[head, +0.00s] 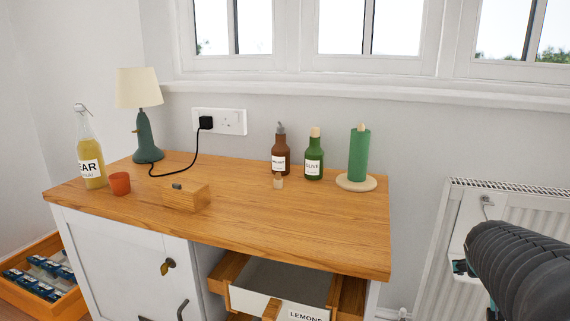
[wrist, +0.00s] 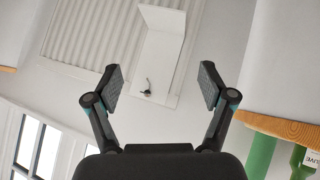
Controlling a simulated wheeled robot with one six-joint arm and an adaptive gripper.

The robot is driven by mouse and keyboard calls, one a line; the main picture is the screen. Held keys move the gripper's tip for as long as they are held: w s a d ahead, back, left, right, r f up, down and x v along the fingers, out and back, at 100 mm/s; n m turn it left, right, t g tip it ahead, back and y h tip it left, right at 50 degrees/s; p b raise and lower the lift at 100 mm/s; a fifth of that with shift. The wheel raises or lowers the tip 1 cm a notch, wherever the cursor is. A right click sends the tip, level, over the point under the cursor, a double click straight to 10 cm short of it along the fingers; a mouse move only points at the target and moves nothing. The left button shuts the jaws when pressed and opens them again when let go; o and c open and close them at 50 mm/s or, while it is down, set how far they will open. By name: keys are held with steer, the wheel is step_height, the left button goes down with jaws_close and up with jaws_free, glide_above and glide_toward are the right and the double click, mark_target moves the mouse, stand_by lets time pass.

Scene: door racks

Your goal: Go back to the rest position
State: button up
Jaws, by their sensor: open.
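My gripper (wrist: 162,86) is open in the wrist view, with its two dark finger pads spread wide and nothing held between them. Beyond the fingers is a white panel with a small dark hook (wrist: 147,88), some way off and not touched. In the head view my dark ribbed arm comes in at the lower right, in front of the radiator (head: 525,215). It hides part of the radiator and the white panel (head: 472,240), and most of my gripper is hidden there.
A drawer labelled LEMONS (head: 305,315) stands open below.

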steer(key=s+a+f+n+y+p, duration=0.1)
steer(key=s+a, duration=0.5)
steer(key=a, duration=0.8)
steer(key=s+a+n+g+y+p, duration=0.1)
steer(key=s+a+n+y, duration=0.2)
steer(key=a, duration=1.1)
steer(key=s+y, duration=0.2)
steer(key=y, duration=0.1)
steer(key=shift+s+a+f, duration=0.15)
steer(key=shift+s+f, duration=0.25)
steer(key=shift+c, duration=0.3)
